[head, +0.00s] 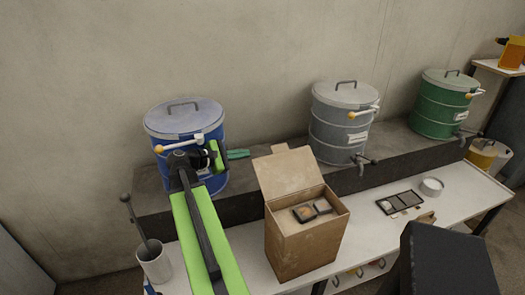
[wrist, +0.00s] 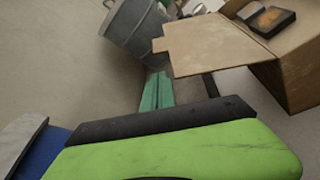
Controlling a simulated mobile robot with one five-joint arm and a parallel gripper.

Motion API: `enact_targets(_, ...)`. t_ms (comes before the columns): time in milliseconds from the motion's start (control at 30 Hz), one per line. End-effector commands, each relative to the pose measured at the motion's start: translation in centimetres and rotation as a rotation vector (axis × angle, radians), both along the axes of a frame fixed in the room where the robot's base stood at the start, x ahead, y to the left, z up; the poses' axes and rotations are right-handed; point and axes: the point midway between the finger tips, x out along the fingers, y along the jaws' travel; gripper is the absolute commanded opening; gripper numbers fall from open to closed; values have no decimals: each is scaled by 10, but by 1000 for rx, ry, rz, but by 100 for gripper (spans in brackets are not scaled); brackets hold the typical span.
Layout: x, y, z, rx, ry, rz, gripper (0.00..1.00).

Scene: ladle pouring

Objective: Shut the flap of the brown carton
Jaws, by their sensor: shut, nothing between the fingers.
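The brown carton (head: 288,247) stands on the white bench with its top open. Its flap (head: 285,171) stands up at the carton's back edge, leaning back. A dark two-part case (head: 327,206) with something orange in it shows in the opening. My gripper (head: 240,154) is shut and empty. Its teal fingers point right, just left of the flap's upper left edge. In the wrist view the fingers (wrist: 157,92) end close to the flap (wrist: 215,43), with the carton (wrist: 296,72) at right. I cannot tell whether they touch the flap.
A blue drum (head: 170,121) is close behind my wrist. Grey (head: 340,135) and green (head: 440,112) drums stand on the dark ledge. A grey cup with a ladle (head: 153,263) is at left. A dark tray (head: 400,203) and white ring (head: 432,187) lie right of the carton.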

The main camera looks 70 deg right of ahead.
Motion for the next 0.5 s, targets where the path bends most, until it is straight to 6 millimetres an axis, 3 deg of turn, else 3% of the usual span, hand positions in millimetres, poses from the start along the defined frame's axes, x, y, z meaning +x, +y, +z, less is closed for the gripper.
enact_targets(167, -14, -15, -5, 0, 0, -14, 0)
enact_targets(500, -57, -70, -24, 0, 0, -25, 0)
